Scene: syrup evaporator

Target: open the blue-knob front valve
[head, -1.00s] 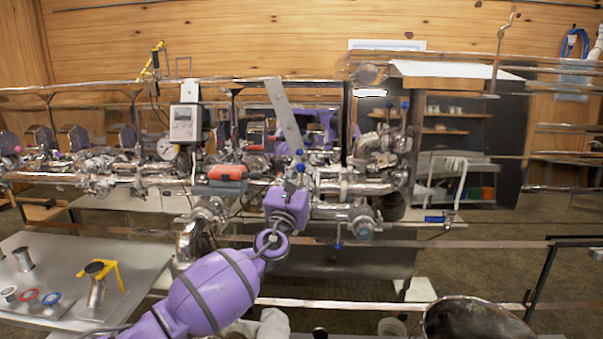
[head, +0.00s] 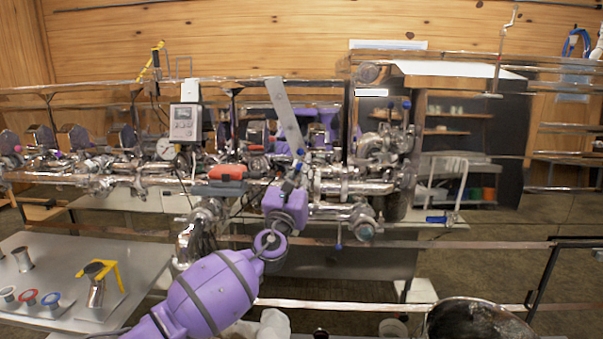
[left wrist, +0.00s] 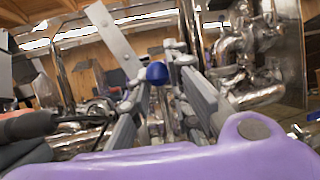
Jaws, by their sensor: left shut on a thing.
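The blue valve knob (head: 299,153) stands in front of the steel pipework in the middle of the head view. In the left wrist view the round blue knob (left wrist: 157,73) sits between the fingertips. My left gripper (head: 297,165), on a purple wrist, reaches up to it from below and is shut on it. The gripper's two grey fingers also show in the left wrist view (left wrist: 160,85). The valve stem and body behind the knob are mostly hidden by the fingers. My right gripper is not in view.
A flat metal strip (head: 285,112) slants just above the knob. A red-and-grey tool (head: 222,180) lies left of my gripper. More pipes (head: 362,187) and another blue knob (head: 338,246) are to the right. A grey table (head: 60,255) with fittings is at lower left.

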